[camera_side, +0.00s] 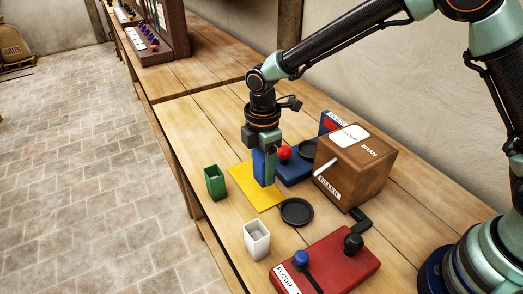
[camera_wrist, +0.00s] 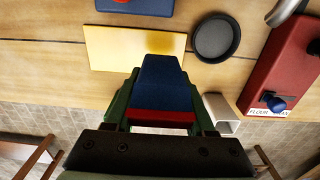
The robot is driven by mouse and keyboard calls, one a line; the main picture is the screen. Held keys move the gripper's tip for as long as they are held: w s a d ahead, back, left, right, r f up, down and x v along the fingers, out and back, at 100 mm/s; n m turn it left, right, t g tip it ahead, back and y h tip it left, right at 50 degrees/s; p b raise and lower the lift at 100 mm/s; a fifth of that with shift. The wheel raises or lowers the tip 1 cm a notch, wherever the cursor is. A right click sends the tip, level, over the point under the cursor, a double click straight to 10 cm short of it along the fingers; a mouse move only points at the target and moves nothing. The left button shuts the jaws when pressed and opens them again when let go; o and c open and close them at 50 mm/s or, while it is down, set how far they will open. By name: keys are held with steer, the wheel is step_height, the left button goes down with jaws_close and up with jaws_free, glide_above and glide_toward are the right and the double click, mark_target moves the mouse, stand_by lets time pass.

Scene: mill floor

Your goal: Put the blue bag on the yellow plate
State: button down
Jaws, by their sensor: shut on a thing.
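The blue bag (camera_side: 263,170) is upright between the jaws of my gripper (camera_side: 264,150), which is shut on it. In the wrist view the bag (camera_wrist: 160,82) fills the space between the green fingers of my gripper (camera_wrist: 160,112), with a red band at its near end. The yellow plate (camera_side: 243,178) lies flat on the bench under the bag in the side view. It also shows in the wrist view (camera_wrist: 112,48), with a dark shadow at its right part. I cannot tell exactly how far the bag's bottom is above the plate.
A green cup (camera_side: 214,184) and a white cup (camera_side: 257,240) stand near the bench's front edge. A black dish (camera_side: 296,212) lies beside the plate. A blue lever box (camera_side: 295,172), a brown box (camera_side: 352,172) and a red lever box (camera_side: 335,262) stand close by.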

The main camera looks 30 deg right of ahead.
mark_target(262, 183)
steer(key=shift+f, duration=2.4)
steer(key=shift+f, duration=0.15)
steer(key=shift+c, duration=1.2)
jaws_free()
